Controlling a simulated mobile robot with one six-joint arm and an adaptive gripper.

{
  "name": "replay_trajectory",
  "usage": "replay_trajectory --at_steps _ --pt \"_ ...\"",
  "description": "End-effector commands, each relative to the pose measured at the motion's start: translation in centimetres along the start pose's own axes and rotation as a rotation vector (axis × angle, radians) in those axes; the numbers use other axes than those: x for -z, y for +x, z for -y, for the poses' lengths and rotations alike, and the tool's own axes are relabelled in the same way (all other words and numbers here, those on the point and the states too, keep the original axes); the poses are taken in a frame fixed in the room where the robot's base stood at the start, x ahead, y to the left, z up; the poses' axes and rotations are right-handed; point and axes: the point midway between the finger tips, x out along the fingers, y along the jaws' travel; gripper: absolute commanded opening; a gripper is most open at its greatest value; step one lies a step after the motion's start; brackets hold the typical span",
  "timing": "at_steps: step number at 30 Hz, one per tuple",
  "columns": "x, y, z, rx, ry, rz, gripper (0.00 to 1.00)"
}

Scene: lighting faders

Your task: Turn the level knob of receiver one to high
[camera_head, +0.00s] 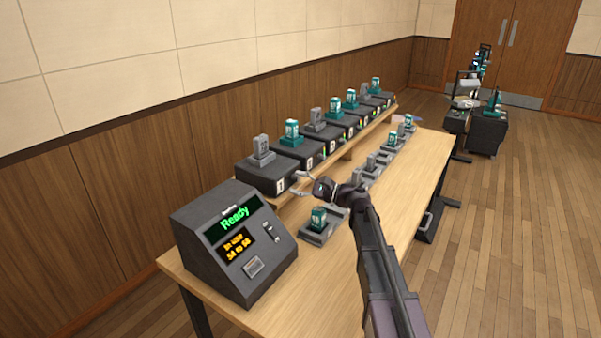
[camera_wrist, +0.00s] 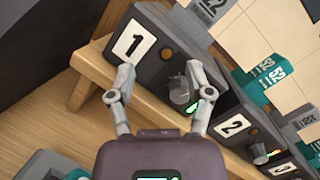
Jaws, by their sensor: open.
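Receiver one (camera_head: 262,178) is the nearest black box on the raised wooden shelf, marked with a white "1" label that also shows in the wrist view (camera_wrist: 133,39). Its grey round level knob (camera_wrist: 180,91) is on the front face, beside a small orange button and a lit green strip. My gripper (camera_wrist: 161,72) is open in front of that face. The knob lies between the two fingers, nearer the right one; I cannot tell whether either finger touches it. In the head view my gripper (camera_head: 306,186) is at the receiver's front and hides the knob's setting.
A console (camera_head: 232,240) reading "Ready" stands at the table's near end. Receiver two (camera_wrist: 230,125) is close to my right finger. Several more receivers line the shelf (camera_head: 348,152). A charging tray (camera_head: 324,236) with a teal pack sits below on the table.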

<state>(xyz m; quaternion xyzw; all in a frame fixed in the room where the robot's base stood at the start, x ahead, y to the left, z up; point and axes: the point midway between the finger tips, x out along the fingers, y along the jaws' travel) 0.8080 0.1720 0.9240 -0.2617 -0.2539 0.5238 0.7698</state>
Motion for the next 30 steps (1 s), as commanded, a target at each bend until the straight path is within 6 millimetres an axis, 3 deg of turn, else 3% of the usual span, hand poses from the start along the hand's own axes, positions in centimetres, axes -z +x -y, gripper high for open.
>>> replay_trajectory --at_steps 1,14,30 --pt "-1.4 0.0 0.1 -0.028 -0.027 -0.018 0.66" --pt "-6.7 -2.0 -2.7 -0.354 -0.304 -0.193 0.66" --pt "-13.4 -8.2 -4.8 -0.837 -0.606 -0.352 0.66"
